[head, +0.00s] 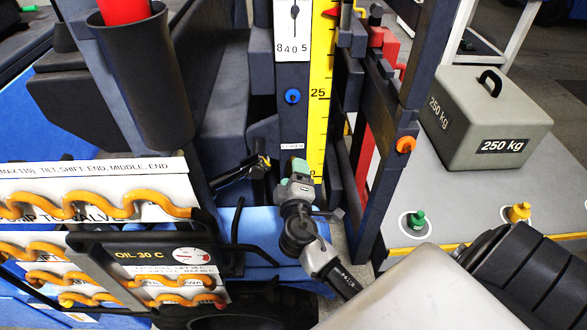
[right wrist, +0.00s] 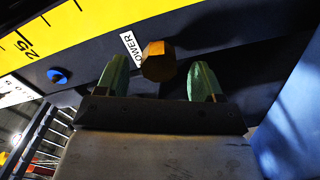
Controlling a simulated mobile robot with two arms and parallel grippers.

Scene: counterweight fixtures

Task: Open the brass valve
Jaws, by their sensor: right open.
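A brass hexagonal knob (right wrist: 158,62), which looks like the brass valve, is on the dark mast face beside a small label ending in "OWER" (right wrist: 131,48). My right gripper (right wrist: 158,82) is open, with its green fingertips on either side of the knob; whether they touch it I cannot tell. In the head view my right gripper (head: 299,172) is at the foot of the mast, just below the white label (head: 292,146), and hides the knob there. My left gripper does not show.
A yellow scale (head: 320,85) and a blue knob (head: 292,96) are on the mast (head: 290,120). A 250 kg weight (head: 490,115) rests on a grey platform with green (head: 416,219) and yellow (head: 518,212) fittings. Orange hoses (head: 100,205) and a black lever (head: 237,225) lie left.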

